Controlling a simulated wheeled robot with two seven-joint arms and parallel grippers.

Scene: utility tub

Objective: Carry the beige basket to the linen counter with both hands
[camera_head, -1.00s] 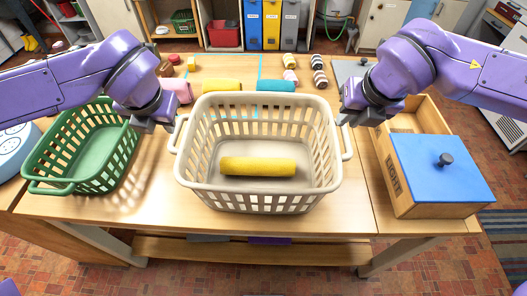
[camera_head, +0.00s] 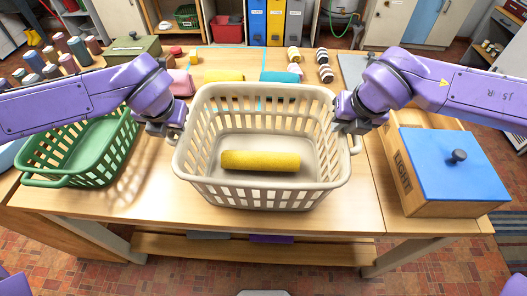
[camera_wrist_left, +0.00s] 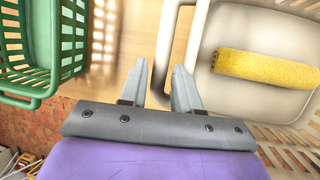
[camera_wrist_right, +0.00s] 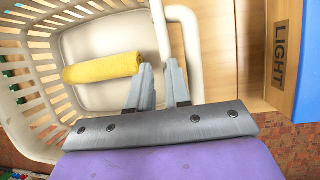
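The beige basket (camera_head: 262,195) stands upright on the wooden table, with a yellow roll (camera_head: 260,160) lying inside. My left gripper (camera_head: 172,132) is open at the basket's left handle. In the left wrist view, the handle (camera_wrist_left: 167,45) runs by the gap between the parted fingers (camera_wrist_left: 160,78). My right gripper (camera_head: 344,124) is open at the right handle (camera_head: 354,142). In the right wrist view, its parted fingers (camera_wrist_right: 160,75) overlap the handle area, with the outer bar (camera_wrist_right: 194,60) beside the right finger. Neither gripper visibly clamps a handle. I cannot tell which surface is the linen counter.
A green basket (camera_head: 75,160) stands left of the beige one. A wooden box with a blue lid (camera_head: 450,165) stands right. Rolled towels (camera_head: 280,76) lie behind, near a blue outline on the table. Several spools or bottles (camera_head: 52,55) stand at back left.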

